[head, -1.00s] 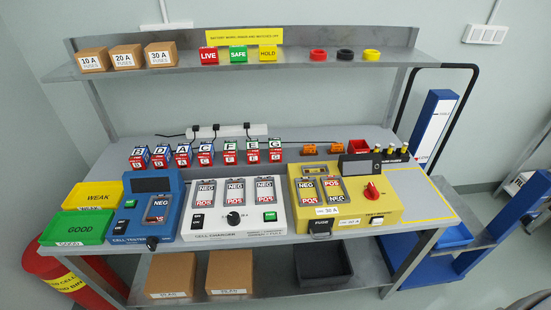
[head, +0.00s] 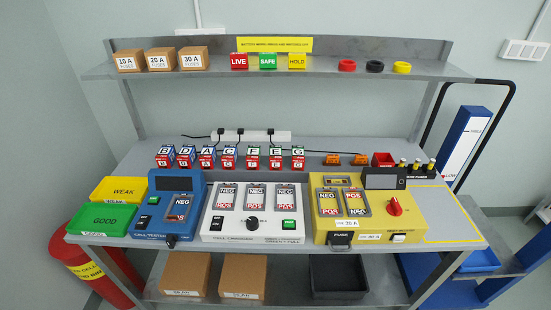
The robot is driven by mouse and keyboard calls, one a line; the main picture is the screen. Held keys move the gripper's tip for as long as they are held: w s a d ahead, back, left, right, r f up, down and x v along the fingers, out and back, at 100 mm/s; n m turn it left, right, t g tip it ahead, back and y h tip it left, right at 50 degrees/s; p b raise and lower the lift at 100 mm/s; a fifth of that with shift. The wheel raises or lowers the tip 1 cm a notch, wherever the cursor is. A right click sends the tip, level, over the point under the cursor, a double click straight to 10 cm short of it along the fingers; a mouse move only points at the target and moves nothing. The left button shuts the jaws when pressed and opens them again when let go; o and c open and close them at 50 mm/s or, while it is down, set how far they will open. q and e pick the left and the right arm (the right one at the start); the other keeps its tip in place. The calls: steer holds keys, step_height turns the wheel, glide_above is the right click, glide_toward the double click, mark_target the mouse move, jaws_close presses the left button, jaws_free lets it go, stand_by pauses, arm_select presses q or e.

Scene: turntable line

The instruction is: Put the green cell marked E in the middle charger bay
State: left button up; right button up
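The green cell marked E (head: 276,162) stands upright in a row of lettered cells at the back of the bench, between cell F (head: 253,162) and cell G (head: 298,162). The white cell charger (head: 221,227) sits at the front middle of the bench. Neither of my grippers is in the head view.
The blue cell tester (head: 153,222) stands left of the charger, the yellow fuse unit (head: 375,233) right of it. Green GOOD (head: 103,219) and yellow WEAK (head: 122,190) bins sit at the left end. A shelf (head: 215,69) overhangs the back.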

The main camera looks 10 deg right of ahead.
stand_by(0.4)
steer(key=o, duration=1.2)
steer(key=shift+o, duration=0.2)
steer(key=shift+d, duration=0.1)
